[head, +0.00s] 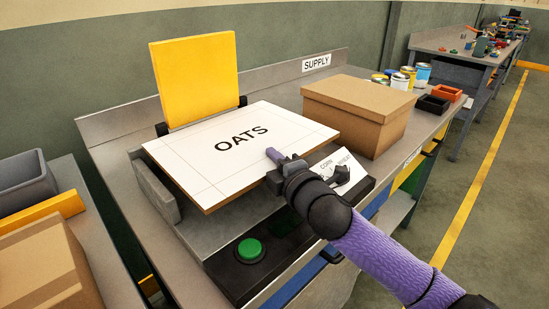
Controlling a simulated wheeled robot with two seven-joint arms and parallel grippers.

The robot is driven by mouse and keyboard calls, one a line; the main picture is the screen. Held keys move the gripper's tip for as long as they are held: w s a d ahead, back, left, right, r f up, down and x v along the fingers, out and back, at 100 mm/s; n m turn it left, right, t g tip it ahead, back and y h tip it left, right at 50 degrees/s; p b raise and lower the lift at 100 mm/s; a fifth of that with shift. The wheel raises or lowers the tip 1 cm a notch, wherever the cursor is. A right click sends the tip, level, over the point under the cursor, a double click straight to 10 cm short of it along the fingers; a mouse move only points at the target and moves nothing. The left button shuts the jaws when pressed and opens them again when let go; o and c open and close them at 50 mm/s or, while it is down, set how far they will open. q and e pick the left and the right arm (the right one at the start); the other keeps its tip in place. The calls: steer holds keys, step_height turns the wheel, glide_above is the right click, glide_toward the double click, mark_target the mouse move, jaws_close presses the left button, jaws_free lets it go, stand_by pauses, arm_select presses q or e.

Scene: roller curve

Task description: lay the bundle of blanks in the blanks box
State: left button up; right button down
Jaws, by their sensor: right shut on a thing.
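A flat slab with a white top, thin crease lines and brown edges, lettered OATS (222,158), appears to be the bundle of blanks. It lies level over a grey metal machine on the bench. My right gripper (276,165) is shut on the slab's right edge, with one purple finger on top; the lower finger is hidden. A brown cardboard box (385,132) with a flat brown top stands to the right of the slab. No label on it shows, so I cannot tell whether it is the blanks box. My left gripper is not in view.
A yellow upright plate (196,79) stands behind the slab. A green button (249,251) and a dial with a CORN label are in front. Paint cans (402,80) and small bins stand at the bench's far right. Another bench with a carton (45,266) is at left.

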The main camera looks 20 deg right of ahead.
stand_by(0.6)
jaws_free()
stand_by(0.5)
